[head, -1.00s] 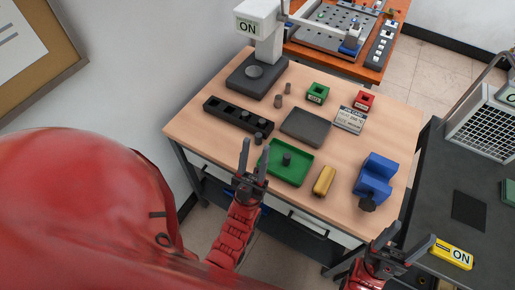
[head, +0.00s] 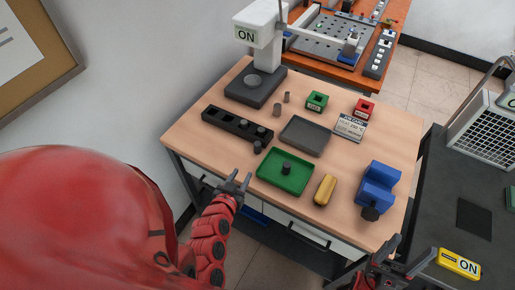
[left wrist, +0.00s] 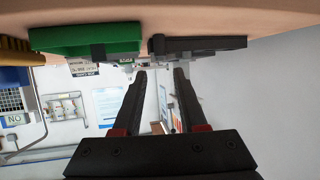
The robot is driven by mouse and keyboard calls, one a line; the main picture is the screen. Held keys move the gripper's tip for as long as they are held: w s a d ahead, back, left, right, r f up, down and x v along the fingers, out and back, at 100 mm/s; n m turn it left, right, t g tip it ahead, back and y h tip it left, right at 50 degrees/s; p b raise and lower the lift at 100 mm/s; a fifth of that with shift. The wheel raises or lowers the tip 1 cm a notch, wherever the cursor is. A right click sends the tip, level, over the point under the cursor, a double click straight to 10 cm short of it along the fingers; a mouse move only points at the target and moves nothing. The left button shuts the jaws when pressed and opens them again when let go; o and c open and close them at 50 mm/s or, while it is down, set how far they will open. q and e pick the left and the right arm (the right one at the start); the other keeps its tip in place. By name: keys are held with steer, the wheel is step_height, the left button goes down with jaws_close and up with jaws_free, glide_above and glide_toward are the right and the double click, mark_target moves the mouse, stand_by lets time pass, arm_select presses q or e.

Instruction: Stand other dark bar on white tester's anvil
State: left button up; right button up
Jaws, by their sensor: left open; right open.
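The white tester (head: 262,40) stands at the back left of the wooden table with a round anvil (head: 254,81) on its dark base; no bar shows on the anvil. Short dark bars stand in the black rack (head: 222,118). One dark bar (head: 257,147) is at the rack's front edge, and another dark bar (head: 287,167) stands in the green tray (head: 270,179). My left gripper (head: 235,182) is open and empty at the table's front left edge; its parted fingers show in the left wrist view (left wrist: 160,76). My right gripper (head: 412,250) is open and empty at lower right.
A grey tray (head: 305,136), green block (head: 317,101), red block (head: 363,108), label card (head: 350,128), yellow block (head: 325,190) and blue vise (head: 377,186) are on the table. Bare wood lies left of the green tray.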

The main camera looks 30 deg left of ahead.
arm_select(q)
steer(key=b, duration=0.2)
glide_toward(256, 150)
steer(key=p+x, duration=0.1)
steer(key=x, duration=0.1)
steer(key=p+x, duration=0.1)
steer(key=p, duration=0.1)
steer(key=shift+w+a+r, duration=0.1)
steer(key=shift+w, duration=0.3)
steer(key=shift+w+f, duration=0.3)
steer(key=shift+w, duration=0.15)
steer(key=shift+w+a+f+p, duration=0.2)
steer(key=shift+w+p, duration=0.45)
steer(key=shift+p, duration=0.25)
steer(key=p+x, duration=0.1)
steer(key=x, duration=0.2)
steer(key=shift+w+f, duration=0.15)
steer(key=shift+f, duration=0.05)
steer(key=shift+w+f, duration=0.1)
steer(key=shift+f, duration=0.05)
jaws_close()
